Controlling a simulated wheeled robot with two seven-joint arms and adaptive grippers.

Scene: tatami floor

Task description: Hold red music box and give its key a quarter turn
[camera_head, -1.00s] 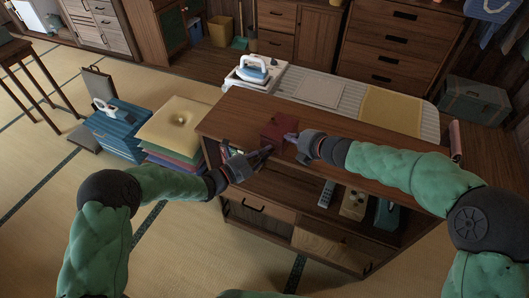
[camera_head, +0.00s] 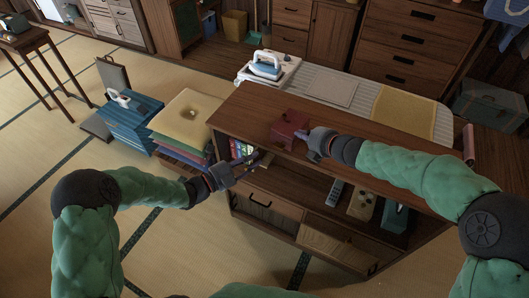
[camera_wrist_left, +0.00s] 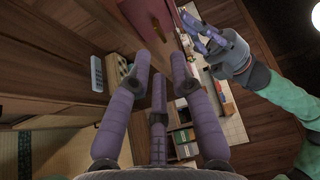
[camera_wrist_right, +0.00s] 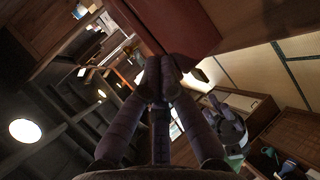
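The red music box (camera_head: 288,128) sits on the cabinet top near its front edge. Its red face (camera_wrist_left: 146,18) shows at the top of the left wrist view, with a small brass key-like part (camera_wrist_left: 157,22) on it. My left gripper (camera_head: 255,163) is in front of and below the box, apart from it. Its fingers (camera_wrist_left: 161,65) are spread with nothing between them. My right gripper (camera_head: 308,138) is at the box's right side. In the right wrist view its fingertips (camera_wrist_right: 160,72) are close together against or just before the box (camera_wrist_right: 178,25); whether they grip it is unclear.
The wooden cabinet (camera_head: 370,145) has an open shelf below holding a remote (camera_head: 333,193) and other items. An ironing board (camera_head: 330,92) with an iron (camera_head: 266,66) stands behind. Stacked cushions (camera_head: 188,115) are at the left. Tatami floor is free at the front left.

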